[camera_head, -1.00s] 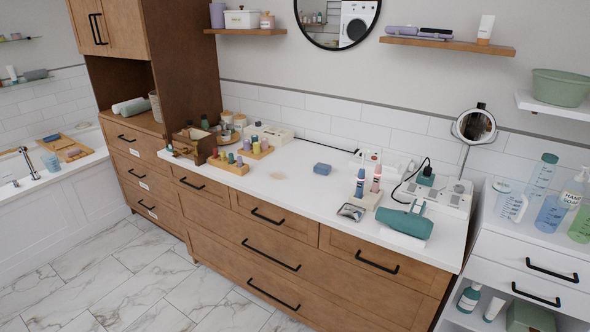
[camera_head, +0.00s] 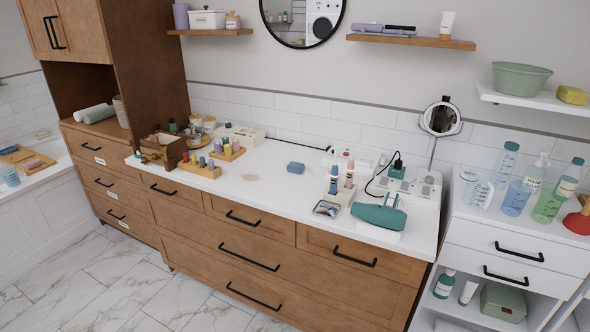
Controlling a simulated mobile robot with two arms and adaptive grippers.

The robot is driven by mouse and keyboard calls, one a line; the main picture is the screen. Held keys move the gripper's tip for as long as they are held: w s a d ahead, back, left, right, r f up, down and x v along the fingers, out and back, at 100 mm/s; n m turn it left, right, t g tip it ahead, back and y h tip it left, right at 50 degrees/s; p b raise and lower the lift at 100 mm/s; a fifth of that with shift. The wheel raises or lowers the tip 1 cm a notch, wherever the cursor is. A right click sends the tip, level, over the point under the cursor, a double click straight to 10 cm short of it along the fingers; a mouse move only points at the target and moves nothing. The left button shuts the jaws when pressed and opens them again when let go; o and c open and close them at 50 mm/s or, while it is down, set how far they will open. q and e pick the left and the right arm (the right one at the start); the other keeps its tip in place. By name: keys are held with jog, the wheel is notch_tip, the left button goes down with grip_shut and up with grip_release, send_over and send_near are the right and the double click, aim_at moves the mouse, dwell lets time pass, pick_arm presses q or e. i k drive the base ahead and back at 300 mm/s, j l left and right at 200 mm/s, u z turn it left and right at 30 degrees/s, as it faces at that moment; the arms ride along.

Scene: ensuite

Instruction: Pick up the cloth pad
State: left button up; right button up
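A small slate-blue pad (camera_head: 296,167) lies on the middle of the white countertop (camera_head: 275,190), towards the back. It looks like a cloth pad or a sponge; it is too small to tell which. To its left a flat beige patch (camera_head: 250,177) shows on the counter; I cannot tell if it is a mark or a thin thing. Neither of my grippers is in view, and nothing touches the blue pad.
Left of the pad stand a wooden rack of small bottles (camera_head: 201,170) and a wooden box (camera_head: 161,150). Right of it are a toothbrush stand (camera_head: 341,195), a small metallic dish (camera_head: 326,209) and a teal hair dryer (camera_head: 379,216). The counter around the pad is clear.

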aim_at(294, 167)
jog(key=i+j+u, duration=0.1)
jog(key=i, duration=0.4)
jog(key=i+j+u, duration=0.1)
jog(key=i+j, duration=0.2)
jog(key=i, duration=0.2)
